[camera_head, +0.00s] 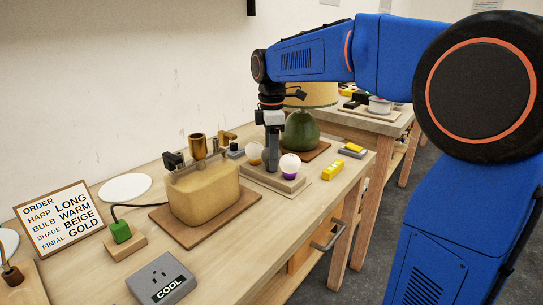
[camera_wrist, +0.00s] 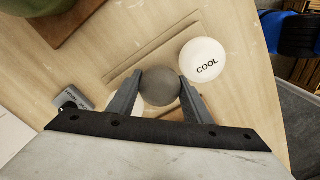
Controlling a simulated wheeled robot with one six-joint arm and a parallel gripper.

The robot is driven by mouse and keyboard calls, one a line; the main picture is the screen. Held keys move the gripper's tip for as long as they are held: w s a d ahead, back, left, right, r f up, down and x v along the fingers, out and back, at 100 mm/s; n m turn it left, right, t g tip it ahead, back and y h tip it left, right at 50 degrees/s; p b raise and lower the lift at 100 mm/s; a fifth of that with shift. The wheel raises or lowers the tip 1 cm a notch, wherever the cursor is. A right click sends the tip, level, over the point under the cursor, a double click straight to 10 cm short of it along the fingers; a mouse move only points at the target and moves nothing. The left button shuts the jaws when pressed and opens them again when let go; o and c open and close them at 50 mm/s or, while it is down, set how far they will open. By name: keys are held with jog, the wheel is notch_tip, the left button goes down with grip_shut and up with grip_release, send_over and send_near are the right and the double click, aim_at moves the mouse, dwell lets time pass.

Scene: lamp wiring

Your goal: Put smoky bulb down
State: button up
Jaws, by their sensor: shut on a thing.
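The smoky bulb (camera_wrist: 160,87), a dark grey globe, sits between the two fingers of my gripper (camera_wrist: 158,92), which is shut on it. In the head view my gripper (camera_head: 272,160) points down over a wooden bulb tray (camera_head: 291,184), and the smoky bulb cannot be made out there. A white bulb with a purple base (camera_head: 290,166) stands on the tray to the right; in the wrist view it reads COOL (camera_wrist: 204,60). Another white bulb with an orange base (camera_head: 254,153) is on the left, mostly hidden by a finger in the wrist view. I cannot tell whether the smoky bulb touches the tray.
A beige lamp base (camera_head: 204,195) with a brass socket stands on a board left of the tray. A green lamp (camera_head: 301,132) stands close behind my gripper.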

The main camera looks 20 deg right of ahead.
jog(key=shift+f, duration=0.1)
jog(key=o, duration=1.3)
notch_tip(320, 180, up, 12)
jog(key=shift+r, duration=0.15)
